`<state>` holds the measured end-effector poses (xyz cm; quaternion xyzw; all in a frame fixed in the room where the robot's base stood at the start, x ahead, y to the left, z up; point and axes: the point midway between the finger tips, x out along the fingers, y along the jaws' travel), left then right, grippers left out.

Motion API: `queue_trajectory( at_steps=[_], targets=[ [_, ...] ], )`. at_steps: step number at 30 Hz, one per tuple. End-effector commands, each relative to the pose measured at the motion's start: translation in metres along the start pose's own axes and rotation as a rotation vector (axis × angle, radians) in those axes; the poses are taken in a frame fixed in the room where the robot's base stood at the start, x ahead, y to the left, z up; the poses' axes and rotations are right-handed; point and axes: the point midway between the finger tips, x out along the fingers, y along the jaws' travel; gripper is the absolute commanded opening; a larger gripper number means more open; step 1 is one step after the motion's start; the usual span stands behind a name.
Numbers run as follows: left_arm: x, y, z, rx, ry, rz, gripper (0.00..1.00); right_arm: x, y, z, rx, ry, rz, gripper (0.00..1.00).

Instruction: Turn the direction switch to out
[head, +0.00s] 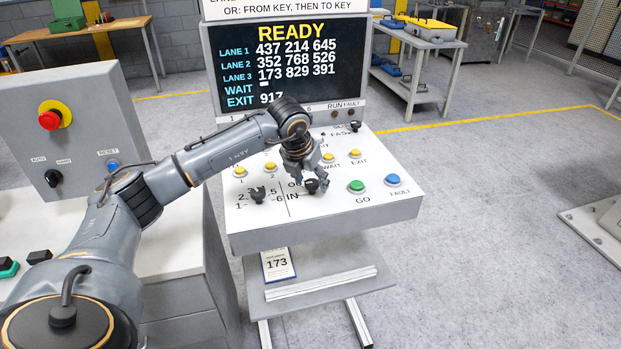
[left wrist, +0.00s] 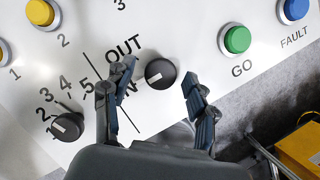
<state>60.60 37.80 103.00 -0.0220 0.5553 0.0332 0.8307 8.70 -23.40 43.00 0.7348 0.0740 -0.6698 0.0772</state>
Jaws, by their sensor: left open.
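The direction switch is a black round knob (left wrist: 161,73) on the white sloped panel, with OUT and IN printed to its left. In the left wrist view its white mark points left and slightly down, toward IN. In the head view the knob (head: 311,187) shows below my left gripper (head: 307,178), which partly covers the lettering. In the left wrist view my left gripper (left wrist: 158,76) is open, one finger on either side of the knob with gaps between. I cannot tell how far the fingertips are above the panel. My right gripper is not in view.
A numbered black selector knob (left wrist: 67,127) sits left of the switch. Green GO (head: 356,187) and blue FAULT (head: 392,180) buttons lie to the right, with yellow buttons (head: 327,158) behind. The display (head: 290,65) reads READY. A grey box with a red button (head: 50,120) stands left.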

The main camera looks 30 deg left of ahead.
Motion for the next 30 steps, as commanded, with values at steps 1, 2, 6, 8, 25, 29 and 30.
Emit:
queue_trajectory(
  at_steps=[1,2,6,8,25,29,30],
  targets=[
    [0.000,0.000,0.000,0.000,0.000,0.000,0.57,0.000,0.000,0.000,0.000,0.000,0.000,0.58],
    [0.000,0.000,0.000,0.000,0.000,0.000,0.57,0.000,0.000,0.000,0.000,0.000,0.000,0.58],
    [0.000,0.000,0.000,0.000,0.000,-0.001,0.37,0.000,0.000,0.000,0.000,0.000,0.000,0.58],
    [0.000,0.000,0.000,0.000,0.000,-0.001,0.25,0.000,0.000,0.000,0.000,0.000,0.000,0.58],
    [0.001,0.001,0.000,0.090,-0.002,-0.039,0.04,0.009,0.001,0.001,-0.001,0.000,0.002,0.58],
    [0.001,0.002,0.000,0.176,-0.002,-0.074,0.04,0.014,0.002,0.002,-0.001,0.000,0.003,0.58],
    [0.001,0.002,0.000,0.207,-0.002,-0.087,0.04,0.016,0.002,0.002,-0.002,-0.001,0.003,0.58]
  ],
)
